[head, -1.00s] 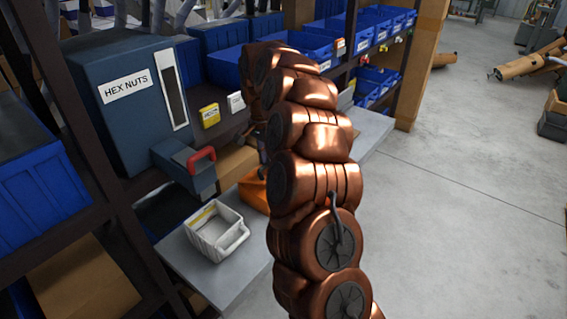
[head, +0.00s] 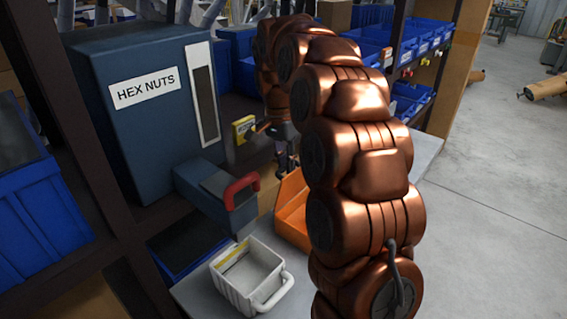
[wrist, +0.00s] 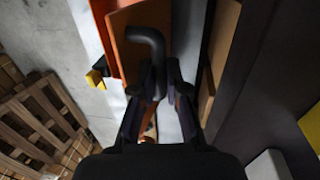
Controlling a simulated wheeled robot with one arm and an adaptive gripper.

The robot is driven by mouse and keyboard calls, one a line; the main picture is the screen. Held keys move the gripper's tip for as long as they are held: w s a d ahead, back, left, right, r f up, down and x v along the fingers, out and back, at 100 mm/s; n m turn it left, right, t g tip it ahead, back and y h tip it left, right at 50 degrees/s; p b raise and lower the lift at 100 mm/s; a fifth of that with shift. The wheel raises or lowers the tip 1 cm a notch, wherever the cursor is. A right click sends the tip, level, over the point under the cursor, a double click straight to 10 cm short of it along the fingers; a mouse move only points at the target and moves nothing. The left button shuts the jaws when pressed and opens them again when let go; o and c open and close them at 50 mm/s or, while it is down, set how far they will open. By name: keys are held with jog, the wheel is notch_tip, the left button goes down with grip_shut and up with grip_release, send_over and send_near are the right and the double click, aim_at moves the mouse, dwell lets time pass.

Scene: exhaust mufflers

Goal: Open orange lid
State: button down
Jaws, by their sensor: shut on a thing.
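The orange box (head: 292,212) stands on the grey bench behind my arm in the head view, and its inside partly shows. In the wrist view the orange lid (wrist: 138,62) carries a black bent handle (wrist: 147,36). My gripper (wrist: 160,85) is shut on this handle. In the head view my gripper (head: 285,150) is above the back of the box, and my arm hides the box's right side. The lid appears raised, but its exact angle is hidden.
A white bin (head: 250,276) stands on the grey bench (head: 195,292) in front of the box. The blue hex nuts dispenser (head: 145,110) with a red handle (head: 241,188) is to the left. Blue bins (head: 408,98) line the shelf behind. Open floor (head: 500,200) lies right.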

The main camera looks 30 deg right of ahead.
jog(key=shift+w+d+g, duration=0.15)
jog(key=shift+w+g, duration=0.15)
jog(key=shift+w, duration=0.1)
jog(key=c, duration=1.4)
grip_release()
jog(key=shift+o, duration=1.1)
jog(key=shift+a, duration=0.2)
